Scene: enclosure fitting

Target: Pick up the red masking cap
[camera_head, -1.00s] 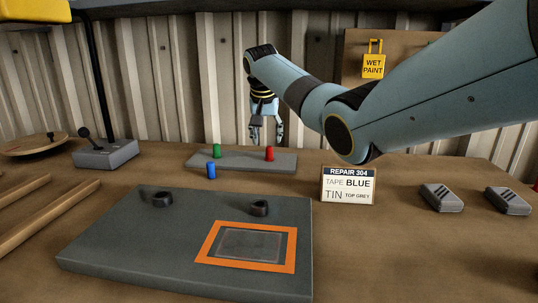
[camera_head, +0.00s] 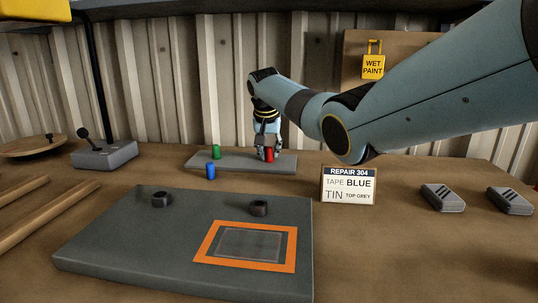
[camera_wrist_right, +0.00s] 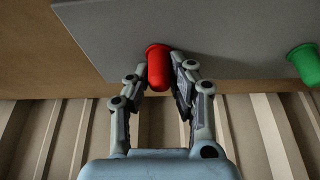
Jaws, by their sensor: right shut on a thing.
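The red masking cap (camera_head: 269,155) stands at the right part of a flat grey rack (camera_head: 232,163). It also shows in the right wrist view (camera_wrist_right: 158,66), upper middle, with the grey rack (camera_wrist_right: 210,40) behind it. My right gripper (camera_head: 268,152) has come down from above and is shut on the red cap. In the right wrist view its two fingers (camera_wrist_right: 158,80) lie on either side of the cap. The cap's lower end looks at or very near the rack; I cannot tell whether it touches. My left gripper is not in view.
A green cap (camera_head: 216,151) stands on the rack's left; a blue cap (camera_head: 210,171) stands in front of it. A dark panel (camera_head: 150,225) with an orange-framed window (camera_head: 245,246) lies nearer. A sign (camera_head: 348,186) and two grey blocks stand right; a joystick box (camera_head: 104,154) stands left.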

